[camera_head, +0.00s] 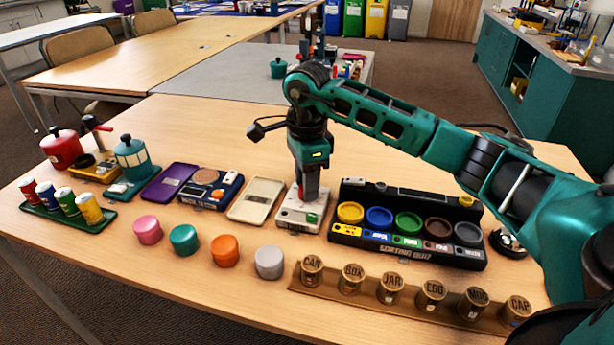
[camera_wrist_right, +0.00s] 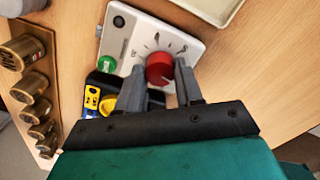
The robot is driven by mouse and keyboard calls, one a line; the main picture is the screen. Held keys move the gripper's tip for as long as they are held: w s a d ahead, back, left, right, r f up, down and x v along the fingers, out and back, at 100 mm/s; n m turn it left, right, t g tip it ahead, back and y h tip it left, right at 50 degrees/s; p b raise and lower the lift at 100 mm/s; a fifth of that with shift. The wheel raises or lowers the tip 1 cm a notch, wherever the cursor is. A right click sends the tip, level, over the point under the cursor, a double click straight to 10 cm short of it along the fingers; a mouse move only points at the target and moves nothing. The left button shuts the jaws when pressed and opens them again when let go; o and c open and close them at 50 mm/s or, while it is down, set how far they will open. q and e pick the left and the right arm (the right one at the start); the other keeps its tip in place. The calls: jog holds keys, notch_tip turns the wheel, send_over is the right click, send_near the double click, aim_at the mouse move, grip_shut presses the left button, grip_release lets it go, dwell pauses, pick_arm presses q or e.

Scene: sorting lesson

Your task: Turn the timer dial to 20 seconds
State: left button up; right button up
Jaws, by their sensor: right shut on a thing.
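The timer (camera_head: 297,216) is a white box on the wooden table, left of the black sorting tray. My right gripper (camera_head: 310,192) points straight down over the timer. In the right wrist view its two grey fingers (camera_wrist_right: 160,84) are shut on the red dial, one on each side. The mark that the dial points to is too small to read. My left gripper is not in view.
The sorting tray (camera_head: 407,258) with coloured cups stands close right of the timer. A cream tray (camera_head: 257,200) lies close left. Several labelled brown cylinders on a strip (camera_head: 375,305) and coloured round blocks (camera_head: 225,251) stand in front.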

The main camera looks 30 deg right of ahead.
jog(key=m+p, duration=0.2)
jog(key=m, duration=0.1)
jog(key=shift+r+m, duration=0.15)
jog(key=shift+m, duration=0.25)
jog(key=m+p, duration=0.2)
jog(key=m, duration=0.2)
jog(key=m+p, duration=0.2)
jog(key=m, duration=0.3)
jog(key=m+p, duration=0.2)
jog(key=m, duration=0.1)
jog(key=shift+m, duration=0.3)
jog(key=m+p, duration=0.2)
jog(key=m, duration=0.1)
jog(key=shift+m+p, duration=0.3)
jog(key=shift+m, duration=0.9)
